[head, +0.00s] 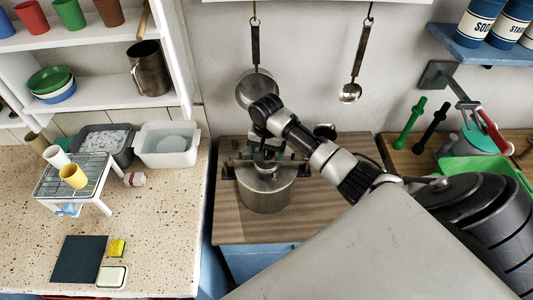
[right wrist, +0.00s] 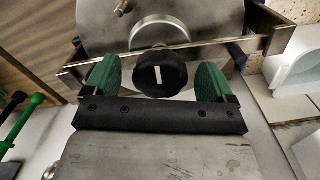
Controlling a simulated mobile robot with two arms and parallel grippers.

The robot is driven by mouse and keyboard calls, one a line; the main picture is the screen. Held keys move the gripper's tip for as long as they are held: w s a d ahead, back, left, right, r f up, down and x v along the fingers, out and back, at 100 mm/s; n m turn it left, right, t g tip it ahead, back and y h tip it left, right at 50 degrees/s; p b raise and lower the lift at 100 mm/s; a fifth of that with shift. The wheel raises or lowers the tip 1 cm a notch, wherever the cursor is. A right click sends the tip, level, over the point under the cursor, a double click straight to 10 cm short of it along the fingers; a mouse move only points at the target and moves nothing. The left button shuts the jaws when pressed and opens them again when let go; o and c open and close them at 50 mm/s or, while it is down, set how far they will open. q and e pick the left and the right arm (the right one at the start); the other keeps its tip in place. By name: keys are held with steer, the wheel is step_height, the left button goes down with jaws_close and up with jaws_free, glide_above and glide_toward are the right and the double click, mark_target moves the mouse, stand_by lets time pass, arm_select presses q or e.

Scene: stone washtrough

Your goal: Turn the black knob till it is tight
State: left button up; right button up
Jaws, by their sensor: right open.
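The black knob (right wrist: 162,74) shows in the right wrist view as a round dark disc with a white mark. It sits by the crossbar (right wrist: 225,47) over the lid of a metal pot (head: 265,192). My right gripper (right wrist: 158,78) is open, with one green finger pad on each side of the knob. A gap shows between each pad and the knob. In the head view my right gripper (head: 265,152) is above the pot, and it and the wrist hide the knob. My left gripper is not in view.
The pot stands on a wooden top (head: 228,220). A skimmer (head: 256,88) and a ladle (head: 350,92) hang behind it. A speckled counter (head: 160,220) at left carries a wire rack (head: 75,176) and a white basin (head: 167,146). A green tray (head: 488,168) is at right.

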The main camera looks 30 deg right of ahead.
steer(key=n, duration=0.4)
steer(key=shift+n, duration=0.3)
steer(key=n, duration=0.7)
steer(key=shift+n, duration=0.3)
steer(key=n, duration=0.3)
